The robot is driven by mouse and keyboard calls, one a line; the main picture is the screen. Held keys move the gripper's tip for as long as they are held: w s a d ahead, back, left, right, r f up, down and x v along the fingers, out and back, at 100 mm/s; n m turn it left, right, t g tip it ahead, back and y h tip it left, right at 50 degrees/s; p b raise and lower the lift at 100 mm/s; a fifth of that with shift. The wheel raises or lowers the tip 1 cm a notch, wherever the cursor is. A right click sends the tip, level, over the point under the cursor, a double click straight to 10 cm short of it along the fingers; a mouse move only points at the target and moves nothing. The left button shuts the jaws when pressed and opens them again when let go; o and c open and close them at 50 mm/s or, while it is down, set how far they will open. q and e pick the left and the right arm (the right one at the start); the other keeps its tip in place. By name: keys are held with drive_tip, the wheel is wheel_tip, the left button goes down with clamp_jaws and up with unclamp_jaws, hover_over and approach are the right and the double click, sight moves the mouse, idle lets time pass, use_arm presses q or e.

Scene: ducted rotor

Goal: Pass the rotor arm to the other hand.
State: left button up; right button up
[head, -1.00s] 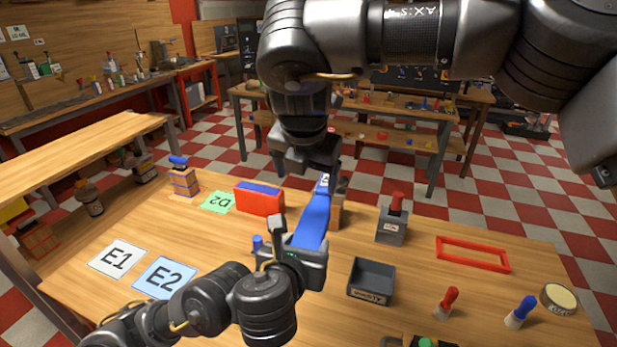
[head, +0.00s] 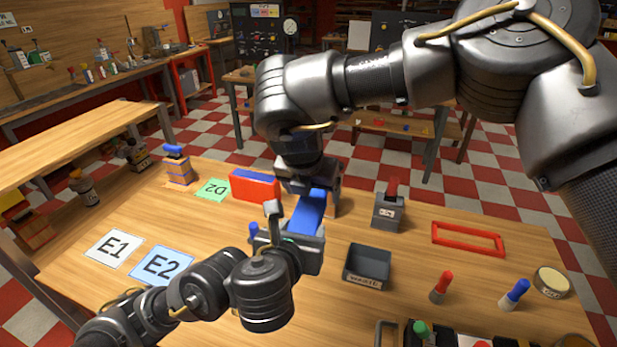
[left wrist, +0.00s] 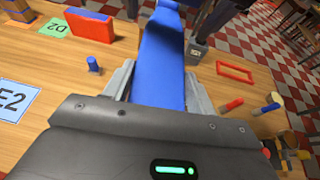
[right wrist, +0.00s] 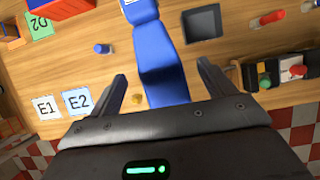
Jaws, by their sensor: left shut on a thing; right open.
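The rotor arm (head: 307,212) is a long blue bar, held up over the wooden table. My left gripper (head: 287,232) is shut on its near part; in the left wrist view the bar (left wrist: 163,60) rises between the jaws (left wrist: 160,80). My right gripper (head: 310,183) is at the bar's far end, which it partly hides in the head view. In the right wrist view its jaws (right wrist: 162,72) are open, one on each side of the bar (right wrist: 158,50), with gaps between. Whether the right gripper touches the bar cannot be told.
Cards E1 (head: 114,248), E2 (head: 162,265) and D2 (head: 213,189) lie at left. A red and blue block (head: 254,187) stands behind the grippers. A dark tray (head: 367,264), a grey block with a red handle (head: 388,208) and a red frame (head: 468,239) are at right.

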drive_tip(key=shift+x, duration=1.05)
drive_tip(key=c, duration=1.1)
use_arm(q)
drive_tip(key=o, duration=1.3)
use_arm(e)
drive_tip(key=shift+c, duration=0.7)
